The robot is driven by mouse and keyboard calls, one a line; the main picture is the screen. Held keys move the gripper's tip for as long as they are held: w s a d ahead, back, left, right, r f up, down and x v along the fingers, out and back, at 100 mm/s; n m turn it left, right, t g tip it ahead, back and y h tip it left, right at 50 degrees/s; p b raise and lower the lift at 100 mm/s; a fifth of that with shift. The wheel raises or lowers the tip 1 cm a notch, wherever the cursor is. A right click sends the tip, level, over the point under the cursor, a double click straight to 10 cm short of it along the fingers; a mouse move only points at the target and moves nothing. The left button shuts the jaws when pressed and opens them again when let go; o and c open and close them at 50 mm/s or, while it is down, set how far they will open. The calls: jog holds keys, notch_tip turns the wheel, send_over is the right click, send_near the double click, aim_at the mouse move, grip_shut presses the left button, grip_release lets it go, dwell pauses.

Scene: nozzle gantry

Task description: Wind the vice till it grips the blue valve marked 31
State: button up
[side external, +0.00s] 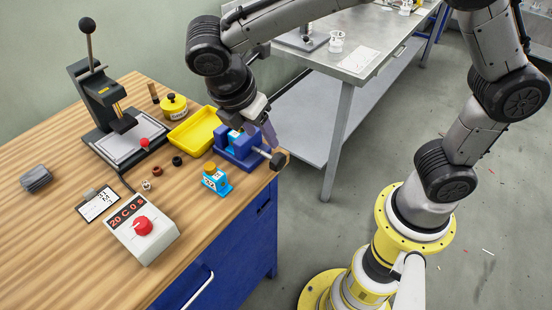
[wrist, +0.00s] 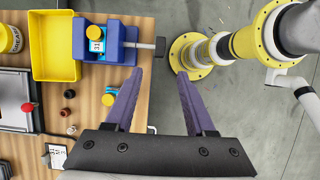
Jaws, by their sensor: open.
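The blue vice (side external: 240,154) stands near the table's right edge and also shows in the wrist view (wrist: 124,40). A blue valve (wrist: 96,45) with a yellow cap sits between its jaws; its white label seems to read 31. I cannot tell whether the jaws touch it. The vice's screw ends in a dark handle (wrist: 160,46), also in the side view (side external: 278,161), past the table edge. A second blue valve (side external: 216,181) with a yellow-orange cap stands on the table in front. My gripper (wrist: 159,72) is open and empty, above the vice's handle end.
A yellow tray (side external: 192,132) lies beside the vice. A yellow pot (side external: 173,106), a lever press (side external: 105,100), small rings and nuts, a card (side external: 98,204) and a control box with a red knob (side external: 142,228) share the wooden table. A grey metal bench (side external: 350,55) stands behind.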

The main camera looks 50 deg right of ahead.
aim_at(276, 159)
jog(key=x, duration=1.3)
jog(key=shift+d+f, duration=0.15)
grip_shut()
